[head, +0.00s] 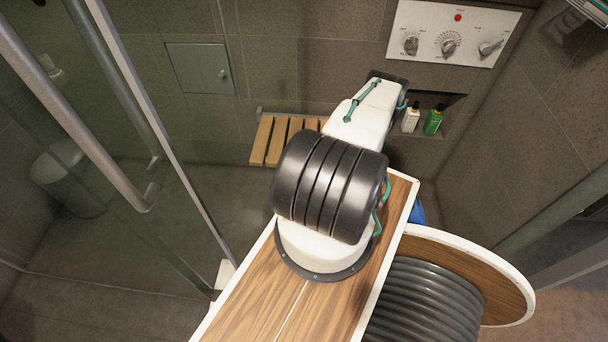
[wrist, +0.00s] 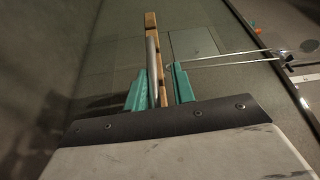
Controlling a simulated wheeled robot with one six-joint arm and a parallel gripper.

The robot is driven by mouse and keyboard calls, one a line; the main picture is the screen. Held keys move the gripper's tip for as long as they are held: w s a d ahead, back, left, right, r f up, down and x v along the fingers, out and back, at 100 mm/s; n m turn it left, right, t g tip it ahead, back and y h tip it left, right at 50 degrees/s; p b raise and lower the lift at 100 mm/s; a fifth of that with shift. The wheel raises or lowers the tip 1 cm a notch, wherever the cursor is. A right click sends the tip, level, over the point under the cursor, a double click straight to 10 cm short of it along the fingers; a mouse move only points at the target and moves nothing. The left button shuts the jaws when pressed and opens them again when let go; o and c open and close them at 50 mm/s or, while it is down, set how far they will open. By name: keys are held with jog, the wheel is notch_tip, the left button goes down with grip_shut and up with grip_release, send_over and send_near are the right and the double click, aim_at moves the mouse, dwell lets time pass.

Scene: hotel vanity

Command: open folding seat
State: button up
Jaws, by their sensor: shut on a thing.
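The folding seat (head: 284,140) has pale wooden slats and a metal bar along its wall side. It is on the tiled back wall of the shower, left of my arm in the head view. The wrist view shows the seat (wrist: 151,22) nearly edge-on, with a grey metal edge along the wood. My gripper (wrist: 160,72) has teal fingers on either side of this edge and is shut on it. In the head view my arm hides the gripper and the seat's right end. I cannot tell the seat's exact tilt.
A glass door with a long metal handle (head: 75,108) stands at the left. Shower controls (head: 452,33) are on the back wall, above a niche with a white bottle (head: 411,117) and a green bottle (head: 433,119). A wall hatch (head: 200,68) is left of the seat. Floor below looks clear.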

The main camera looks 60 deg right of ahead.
jog(key=shift+a, duration=0.1)
dwell(0.3)
jog(key=s, duration=0.8)
jog(key=shift+w, duration=0.1)
dwell(0.4)
